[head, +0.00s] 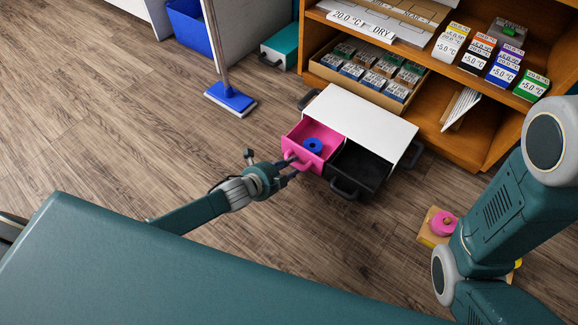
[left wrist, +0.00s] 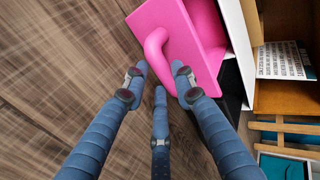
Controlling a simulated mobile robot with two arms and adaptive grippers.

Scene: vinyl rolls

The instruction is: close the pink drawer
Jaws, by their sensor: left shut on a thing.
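The pink drawer (head: 322,132) is pulled out at the front left of a small white-topped cabinet (head: 360,112). A blue roll (head: 313,146) lies inside it. My left gripper (head: 294,168) is at the drawer's front, shut on its pink handle (left wrist: 156,46). In the left wrist view the fingers of my left gripper (left wrist: 160,74) sit around the handle, and the pink front panel (left wrist: 182,30) is just beyond. My right arm shows at the right of the head view, but its gripper is hidden.
A black drawer (head: 355,172) beside the pink one is also pulled out and looks empty. A wooden shelf (head: 490,150) with boxes stands behind. A pink roll (head: 442,222) sits on a wooden stand at the right.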

